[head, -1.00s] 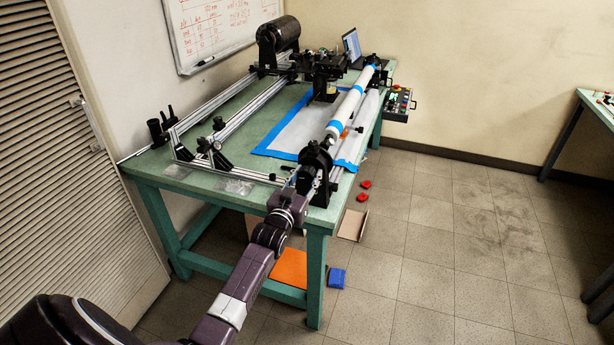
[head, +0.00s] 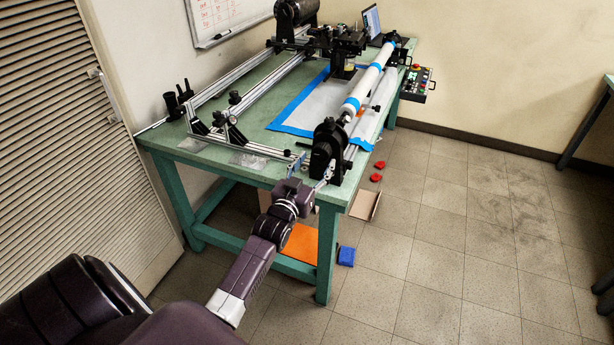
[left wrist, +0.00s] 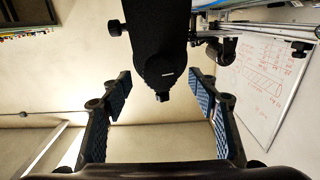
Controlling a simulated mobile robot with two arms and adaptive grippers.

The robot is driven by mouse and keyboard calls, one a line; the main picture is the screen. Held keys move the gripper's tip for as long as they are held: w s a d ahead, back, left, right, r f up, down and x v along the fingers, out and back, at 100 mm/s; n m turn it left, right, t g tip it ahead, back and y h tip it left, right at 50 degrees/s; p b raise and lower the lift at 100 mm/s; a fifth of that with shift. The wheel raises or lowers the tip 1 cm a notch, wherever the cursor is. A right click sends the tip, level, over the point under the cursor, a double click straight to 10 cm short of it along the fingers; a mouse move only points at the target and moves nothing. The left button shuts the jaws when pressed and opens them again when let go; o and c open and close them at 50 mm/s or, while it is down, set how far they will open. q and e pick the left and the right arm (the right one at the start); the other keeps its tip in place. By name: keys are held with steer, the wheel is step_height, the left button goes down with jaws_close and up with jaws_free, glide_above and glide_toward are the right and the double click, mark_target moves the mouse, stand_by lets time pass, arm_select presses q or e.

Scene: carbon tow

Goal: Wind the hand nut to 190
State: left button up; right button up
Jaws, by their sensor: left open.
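A black headstock (head: 330,138) stands at the near end of the winding machine on the green table (head: 262,178). A dark round part (head: 320,157) on its near face may be the hand nut; no number on it can be read. My left gripper (head: 310,168) is at the table's near edge, just in front of the headstock. In the left wrist view my left gripper (left wrist: 160,108) is open, with ribbed blue pads and nothing between them. A black rounded housing (left wrist: 158,45) hangs into view beyond the fingers. My right gripper is not in view.
A white tube with blue bands (head: 368,78) runs from the headstock to the far end. Aluminium rails (head: 250,95) lie left of it. A control box (head: 416,84) hangs at the right. Red pieces (head: 378,171) and a blue block (head: 346,256) lie on the floor.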

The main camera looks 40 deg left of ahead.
arm_select(q)
steer(key=v, duration=0.6)
steer(key=shift+s, duration=0.3)
steer(key=shift+d, duration=0.15)
steer(key=s+d+f+m+g+h, duration=0.1)
steer(key=s+d+f+g, duration=0.3)
steer(key=f, duration=0.8)
steer(key=s+d+f+g+h, duration=0.1)
steer(key=s+d+f, duration=0.3)
steer(key=f, duration=0.9)
steer(key=s+d+f+m+g+h, duration=0.1)
steer(key=s+d+f+g, duration=0.15)
steer(key=s+f, duration=0.65)
steer(key=s+d+f+m+g, duration=0.1)
steer(key=s+d+f+g, duration=0.1)
steer(key=s+f, duration=0.5)
steer(key=s+d+f+m+g, duration=0.1)
steer(key=s+f+g, duration=0.3)
steer(key=s, duration=1)
steer(key=s+d+f+g+h, duration=0.1)
steer(key=s+d+f+g, duration=0.2)
steer(key=s+f, duration=0.8)
steer(key=shift+s+m, duration=0.35)
steer(key=shift+m, duration=0.05)
steer(key=shift+c, duration=0.3)
